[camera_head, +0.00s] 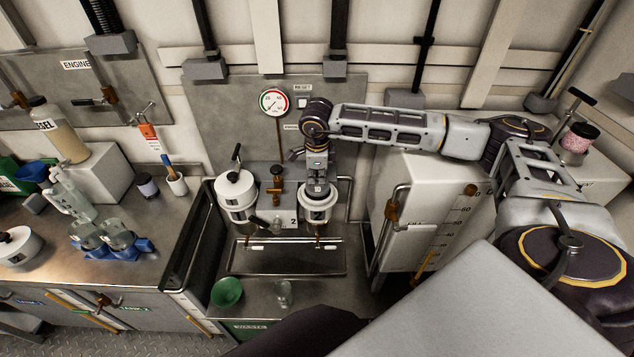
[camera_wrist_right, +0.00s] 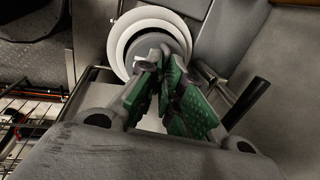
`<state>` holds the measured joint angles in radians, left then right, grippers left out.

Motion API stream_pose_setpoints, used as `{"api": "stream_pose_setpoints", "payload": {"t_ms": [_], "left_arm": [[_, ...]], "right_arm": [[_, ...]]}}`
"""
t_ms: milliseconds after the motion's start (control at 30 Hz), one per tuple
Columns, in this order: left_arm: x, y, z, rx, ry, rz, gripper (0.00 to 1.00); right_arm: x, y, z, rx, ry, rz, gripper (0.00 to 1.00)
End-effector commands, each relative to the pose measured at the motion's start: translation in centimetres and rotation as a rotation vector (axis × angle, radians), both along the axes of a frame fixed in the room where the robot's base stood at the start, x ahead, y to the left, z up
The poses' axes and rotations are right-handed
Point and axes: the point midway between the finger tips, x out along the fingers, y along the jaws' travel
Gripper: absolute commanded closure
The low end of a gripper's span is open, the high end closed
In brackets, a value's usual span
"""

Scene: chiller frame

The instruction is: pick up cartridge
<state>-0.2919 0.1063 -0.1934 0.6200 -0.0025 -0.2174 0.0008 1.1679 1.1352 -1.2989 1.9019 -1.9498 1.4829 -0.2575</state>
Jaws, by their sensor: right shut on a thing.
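My right gripper (camera_head: 318,187) points down over the open right-hand housing of the two-housing filter unit (camera_head: 318,210). In the right wrist view its green-padded fingers (camera_wrist_right: 158,62) are closed together at the middle of a round, pale piece with a grey centre, which I take to be the cartridge (camera_wrist_right: 124,42). The cartridge appears to sit within the housing's white rim. The fingers hide its middle, and its lower part is out of sight. My left gripper is not in view.
The left housing (camera_head: 235,190) wears a white lid with a black handle. A pressure gauge (camera_head: 274,102) stands behind the unit. A green bowl (camera_head: 227,292) and a clear glass (camera_head: 284,294) are in front. A white cabinet (camera_head: 415,190) is close on the right.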

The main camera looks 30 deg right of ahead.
Motion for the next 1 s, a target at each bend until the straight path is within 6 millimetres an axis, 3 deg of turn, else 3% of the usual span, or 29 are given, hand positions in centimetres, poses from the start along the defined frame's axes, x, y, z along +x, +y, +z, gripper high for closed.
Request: {"api": "stream_pose_setpoints", "payload": {"t_ms": [600, 800, 1000], "left_arm": [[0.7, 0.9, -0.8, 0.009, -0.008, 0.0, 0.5], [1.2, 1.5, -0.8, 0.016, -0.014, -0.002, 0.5], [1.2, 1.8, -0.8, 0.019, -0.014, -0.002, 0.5]], "right_arm": [[0.1, 0.1, 11.7, 0.001, -0.003, 0.001, 1.0], [0.1, 0.1, 14.0, 0.0, -0.001, 0.0, 1.0], [0.0, 0.0, 14.9, 0.0, 0.0, 0.0, 1.0]]}}
